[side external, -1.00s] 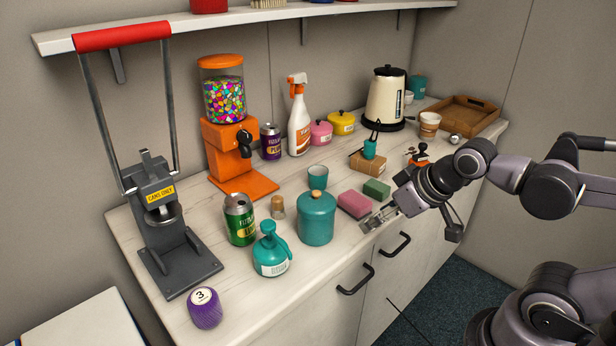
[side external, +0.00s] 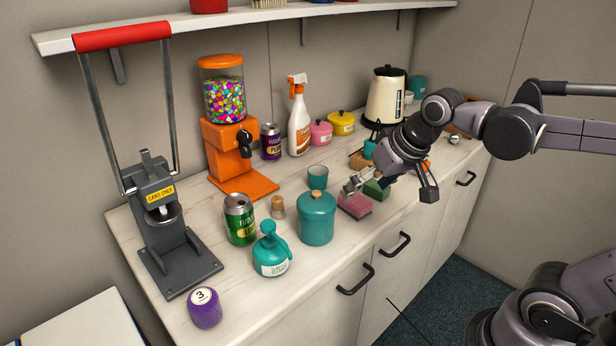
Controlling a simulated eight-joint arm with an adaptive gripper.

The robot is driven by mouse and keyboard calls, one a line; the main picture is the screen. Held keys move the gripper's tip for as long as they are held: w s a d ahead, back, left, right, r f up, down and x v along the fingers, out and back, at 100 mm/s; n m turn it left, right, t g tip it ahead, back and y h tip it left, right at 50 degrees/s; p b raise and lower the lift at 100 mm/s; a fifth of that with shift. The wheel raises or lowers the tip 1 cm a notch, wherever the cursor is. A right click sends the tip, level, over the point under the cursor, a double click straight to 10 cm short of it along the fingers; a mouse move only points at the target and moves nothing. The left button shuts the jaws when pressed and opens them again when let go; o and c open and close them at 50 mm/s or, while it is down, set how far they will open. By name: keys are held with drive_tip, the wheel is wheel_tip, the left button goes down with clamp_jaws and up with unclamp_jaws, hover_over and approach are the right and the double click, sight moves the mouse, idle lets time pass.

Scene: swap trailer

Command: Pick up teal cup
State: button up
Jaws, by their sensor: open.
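A small teal cup (side external: 318,176) stands upright on the counter, behind the lidded teal jar and left of the pink sponge. My gripper (side external: 352,187) is open and empty. In the picture it is to the right of the cup and a little lower, above or just behind the pink sponge (side external: 355,205). It is apart from the cup. A second teal vessel (side external: 417,86) stands at the far back right, beyond the kettle; whether it is a cup is hard to tell.
A green sponge (side external: 376,190) lies under my wrist. The orange candy dispenser (side external: 228,150) and spray bottle (side external: 299,125) stand behind.

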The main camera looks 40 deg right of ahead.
drive_tip(key=w+d+r+m+g, duration=0.2)
drive_tip(key=w+r+m, duration=0.1)
drive_tip(key=w, duration=0.4)
drive_tip(key=m+g, duration=0.4)
drive_tip(key=m, duration=0.7)
hover_over(318, 179)
drive_tip(key=w+d, duration=0.1)
drive_tip(key=w, duration=0.2)
wheel_tip(318, 179, down, 6)
drive_tip(key=f, duration=0.4)
drive_tip(key=shift+s+d+f, duration=0.25)
drive_tip(key=shift+f, duration=0.1)
drive_tip(key=shift+s+d+f, duration=0.15)
drive_tip(key=shift+f, duration=1.2)
drive_tip(key=shift+s+d+f, duration=0.1)
drive_tip(key=shift+f, duration=1.2)
drive_tip(key=c, duration=1.3)
